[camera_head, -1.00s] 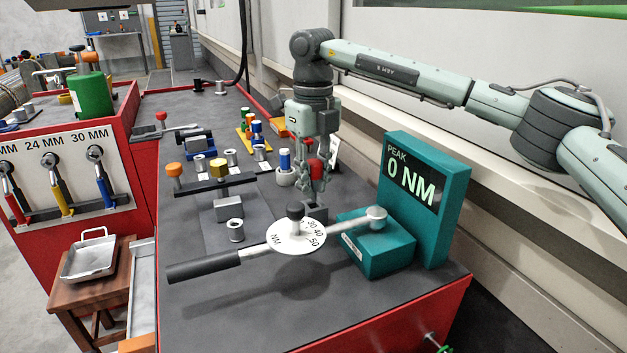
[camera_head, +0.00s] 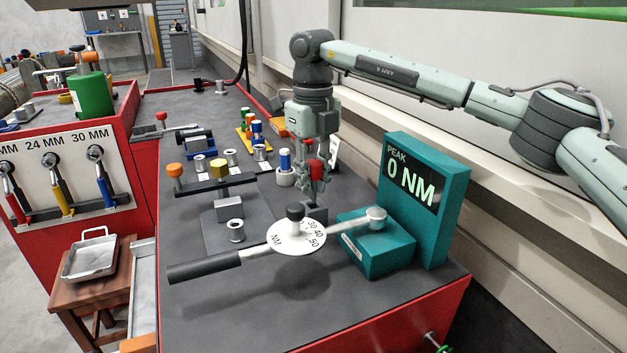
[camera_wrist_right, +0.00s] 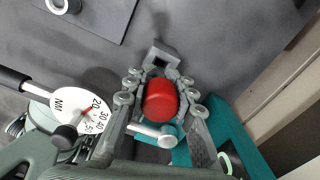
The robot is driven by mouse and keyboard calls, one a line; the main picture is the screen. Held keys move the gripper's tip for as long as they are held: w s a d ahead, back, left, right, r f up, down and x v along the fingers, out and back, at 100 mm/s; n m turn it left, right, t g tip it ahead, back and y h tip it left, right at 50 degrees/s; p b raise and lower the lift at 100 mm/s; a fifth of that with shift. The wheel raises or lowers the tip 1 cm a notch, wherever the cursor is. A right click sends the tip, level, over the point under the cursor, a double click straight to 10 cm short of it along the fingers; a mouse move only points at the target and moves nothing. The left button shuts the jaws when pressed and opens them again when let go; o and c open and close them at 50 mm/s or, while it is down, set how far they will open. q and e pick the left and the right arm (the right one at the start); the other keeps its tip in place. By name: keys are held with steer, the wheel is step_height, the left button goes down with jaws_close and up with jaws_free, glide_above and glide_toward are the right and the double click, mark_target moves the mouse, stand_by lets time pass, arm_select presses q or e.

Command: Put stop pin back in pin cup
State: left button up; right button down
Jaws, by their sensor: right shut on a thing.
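My right gripper (camera_head: 318,188) points down over the bench. It is shut on the red-headed stop pin (camera_head: 314,168). In the wrist view, the round red head (camera_wrist_right: 161,100) sits between the fingers of the right gripper (camera_wrist_right: 160,88); its lower part is hidden. A small grey square block (camera_head: 314,213) stands below the gripper, behind the dial, and shows just beyond the fingers in the wrist view (camera_wrist_right: 161,55). I cannot tell whether this is the pin cup. A white round cup (camera_head: 285,180) with a blue-topped piece stands to the gripper's left. My left gripper is not in view.
A torque wrench with a white dial (camera_head: 290,240) and black handle (camera_head: 203,266) lies in front of the gripper, reaching a teal tester (camera_head: 385,247) reading 0 NM. A black bar with orange and yellow knobs (camera_head: 214,184) stands left. The bench's front is clear.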

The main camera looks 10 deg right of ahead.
mark_target(314, 200)
stand_by(0.4)
steer(key=shift+f+b, duration=0.65)
steer(key=shift+f, duration=0.75)
steer(key=c, duration=1.2)
jaws_free()
steer(key=shift+f, duration=0.1)
step_height(314, 200, up, 12)
steer(key=shift+r, duration=0.1)
